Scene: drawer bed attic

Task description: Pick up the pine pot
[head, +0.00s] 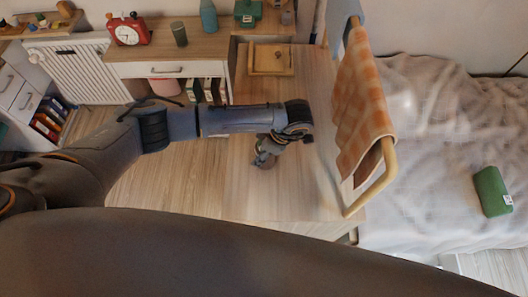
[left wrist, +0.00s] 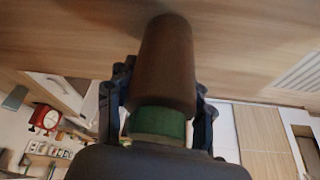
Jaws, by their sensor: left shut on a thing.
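The pine pot (left wrist: 166,65) shows in the left wrist view as a plain brown tapered cylinder with a green part (left wrist: 158,122) at the end nearer my palm. My left gripper (left wrist: 160,100) is shut on it, with one dark finger on each side. In the head view my left gripper (head: 265,157) points down over the pale wooden top (head: 240,187), and the pot is mostly hidden there by the gripper. I cannot tell whether the pot touches the wood or hangs just above it. My right gripper is not in view.
A wooden rail (head: 375,190) with an orange checked cloth (head: 358,105) stands close to the right of my left gripper. Beyond it is a bed (head: 425,140) with a green box (head: 491,191). A wooden tray (head: 270,60) lies behind. The wood left of the rail looks clear.

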